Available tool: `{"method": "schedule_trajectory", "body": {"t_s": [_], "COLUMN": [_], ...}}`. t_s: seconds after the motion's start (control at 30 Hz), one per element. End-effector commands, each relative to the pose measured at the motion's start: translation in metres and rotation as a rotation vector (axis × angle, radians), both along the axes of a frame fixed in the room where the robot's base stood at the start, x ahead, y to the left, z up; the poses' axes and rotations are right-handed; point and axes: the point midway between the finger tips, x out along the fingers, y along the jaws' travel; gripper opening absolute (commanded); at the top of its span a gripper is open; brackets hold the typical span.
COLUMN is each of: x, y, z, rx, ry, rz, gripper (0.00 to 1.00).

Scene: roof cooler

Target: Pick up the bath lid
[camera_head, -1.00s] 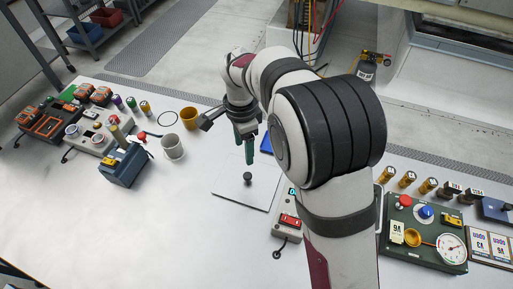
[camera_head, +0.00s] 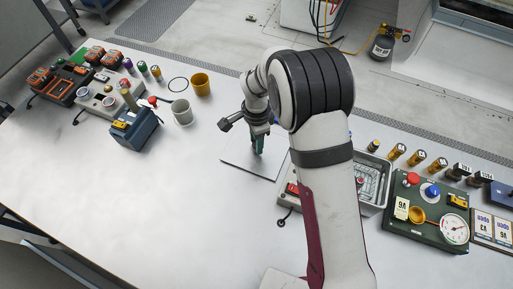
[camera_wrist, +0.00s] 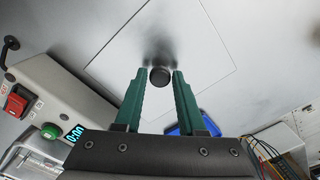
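The bath lid (camera_head: 236,150) is a flat, pale square plate with a small dark round knob, lying on the white table. In the wrist view its knob (camera_wrist: 159,77) shows at the fingertips, with the lid's pale plate (camera_wrist: 120,45) around it. My gripper (camera_head: 257,151) points down over the lid. In the wrist view my gripper (camera_wrist: 159,73) is open, its green fingers on either side of the knob, with narrow gaps visible. In the head view the fingers hide the knob.
A metal bath (camera_head: 372,182) stands right of the lid, partly behind my arm. A control box with a red switch (camera_wrist: 17,101) is near the lid. The front-left table is clear.

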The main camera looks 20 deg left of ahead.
Motion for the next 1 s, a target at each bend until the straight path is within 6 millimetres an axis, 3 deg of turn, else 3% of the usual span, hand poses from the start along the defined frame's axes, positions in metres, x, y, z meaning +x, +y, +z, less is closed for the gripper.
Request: {"method": "schedule_trajectory", "body": {"t_s": [0.03, 0.2, 0.63, 1.0], "x": [0.0, 0.0, 0.001, 0.001], "y": [0.0, 0.0, 0.0, 0.0], "z": [0.0, 0.0, 0.003, 0.087], "rx": [0.0, 0.0, 0.001, 0.001], "ry": [0.0, 0.0, -0.001, -0.003], "rz": [0.0, 0.0, 0.001, 0.001], "gripper": [0.28, 0.0, 0.0, 0.0]}}
